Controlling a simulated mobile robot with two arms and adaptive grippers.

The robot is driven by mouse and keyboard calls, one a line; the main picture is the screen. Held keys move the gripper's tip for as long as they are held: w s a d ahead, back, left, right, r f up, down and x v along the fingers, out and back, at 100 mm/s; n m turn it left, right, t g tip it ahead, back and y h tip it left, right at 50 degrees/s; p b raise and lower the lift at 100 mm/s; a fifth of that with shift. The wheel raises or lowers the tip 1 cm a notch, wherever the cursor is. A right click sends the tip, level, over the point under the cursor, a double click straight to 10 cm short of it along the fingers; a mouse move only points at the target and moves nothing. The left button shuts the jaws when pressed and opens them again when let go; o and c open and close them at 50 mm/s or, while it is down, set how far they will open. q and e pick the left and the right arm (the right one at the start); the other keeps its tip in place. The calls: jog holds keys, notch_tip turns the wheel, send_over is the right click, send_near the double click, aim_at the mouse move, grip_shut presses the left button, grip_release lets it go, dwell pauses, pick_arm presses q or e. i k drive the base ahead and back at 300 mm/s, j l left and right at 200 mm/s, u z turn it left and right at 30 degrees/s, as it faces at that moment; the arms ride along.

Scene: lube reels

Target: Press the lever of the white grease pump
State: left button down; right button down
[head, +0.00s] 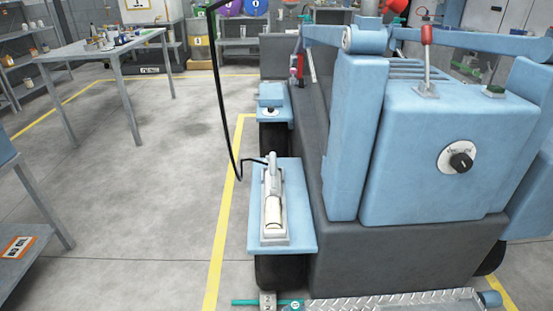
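The white grease pump (273,212) lies in a grey tray on a light blue platform at the side of a blue machine. Its grey lever (272,166) is at the far end of the pump. Neither of my grippers shows in the head view.
The blue machine (425,150) fills the right side, with a red-topped lever and a black knob. A metal table (95,50) with small items stands back left. A shelf (25,255) is at the left edge. The floor between is clear.

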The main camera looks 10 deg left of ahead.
aim_at(272, 154)
jog(key=i, duration=0.4)
jog(key=u, duration=1.6)
